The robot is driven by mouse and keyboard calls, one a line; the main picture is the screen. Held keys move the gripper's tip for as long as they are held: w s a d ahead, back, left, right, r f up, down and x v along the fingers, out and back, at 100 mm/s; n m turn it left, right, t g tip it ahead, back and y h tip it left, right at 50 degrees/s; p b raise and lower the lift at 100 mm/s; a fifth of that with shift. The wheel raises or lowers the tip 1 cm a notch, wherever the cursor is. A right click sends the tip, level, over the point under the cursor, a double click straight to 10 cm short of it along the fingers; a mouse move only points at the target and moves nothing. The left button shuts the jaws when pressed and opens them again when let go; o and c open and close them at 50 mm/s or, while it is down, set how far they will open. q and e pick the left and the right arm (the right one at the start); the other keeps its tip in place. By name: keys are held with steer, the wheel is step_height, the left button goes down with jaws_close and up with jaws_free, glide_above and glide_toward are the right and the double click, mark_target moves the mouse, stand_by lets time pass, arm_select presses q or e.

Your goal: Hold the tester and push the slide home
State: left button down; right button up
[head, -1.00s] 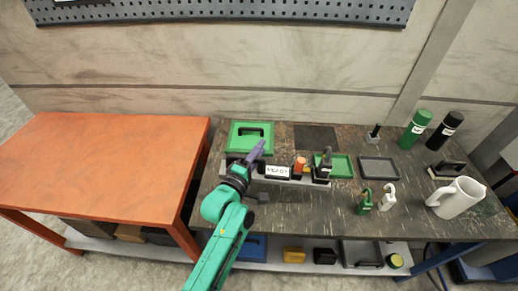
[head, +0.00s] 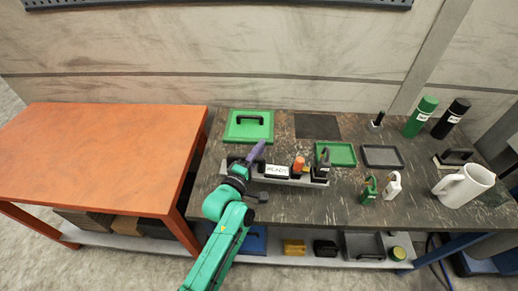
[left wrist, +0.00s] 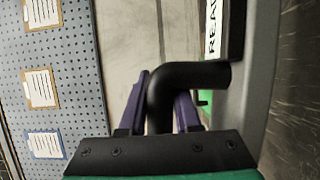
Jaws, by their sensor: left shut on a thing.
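The tester is a long grey base (head: 306,183) on the dark workbench, with a white label block (head: 275,171), an orange knob (head: 299,163) and a dark upright part (head: 322,166) at its right end. My left gripper (head: 257,152), with purple fingers, is at the tester's left end. In the left wrist view, the left gripper (left wrist: 163,88) is shut on a bent black handle (left wrist: 200,76), beside the tester's label (left wrist: 213,30), which reads "REA...". I cannot tell which part is the slide. My right gripper is out of view.
A green case (head: 249,126) lies behind the tester. A green tray (head: 336,154) and a dark tray (head: 382,157) lie to the right. An orange table (head: 100,150) is at left.

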arm_select(q)
steer(key=shift+d+f+b, duration=0.1)
steer(key=shift+f+b, duration=2.45)
steer(key=shift+f, duration=0.9)
steer(key=shift+f+b, duration=0.75)
steer(key=shift+f, duration=0.25)
steer(key=shift+s+f, duration=0.15)
steer(key=shift+f, duration=0.2)
